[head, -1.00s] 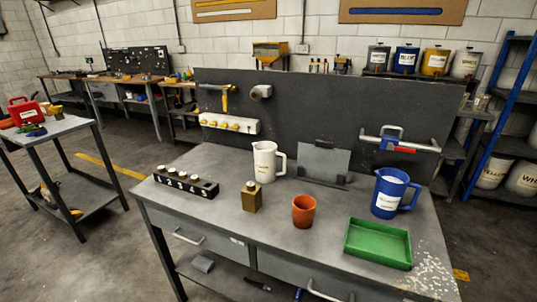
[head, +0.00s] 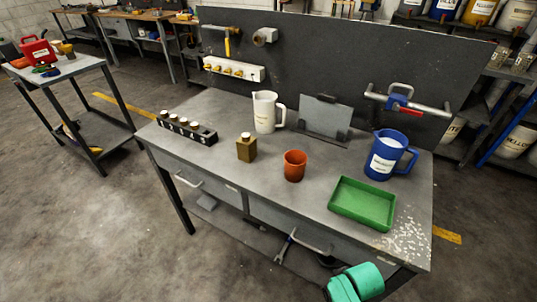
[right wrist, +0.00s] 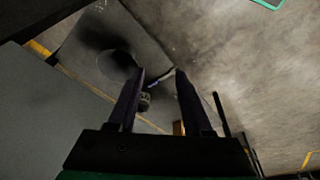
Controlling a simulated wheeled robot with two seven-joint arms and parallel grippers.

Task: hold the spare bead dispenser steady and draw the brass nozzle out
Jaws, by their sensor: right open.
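I cannot tell for sure which thing is the spare bead dispenser. A squat square brass-coloured container (head: 246,151) with a pale top stands upright on the bench in the head view. A white strip (head: 234,69) with several brass-yellow fittings is on the dark back panel. Whether any of these is the brass nozzle is unclear. In the right wrist view my right gripper (right wrist: 160,73) is open with nothing between its fingers, away from both. My left gripper is not in view.
On the bench (head: 225,188) are a black numbered rack (head: 187,131) with several pale-topped pieces, a white jug (head: 265,112), an orange cup (head: 294,166), a blue jug (head: 384,156) and a green tray (head: 361,205). The front left of the bench top is clear.

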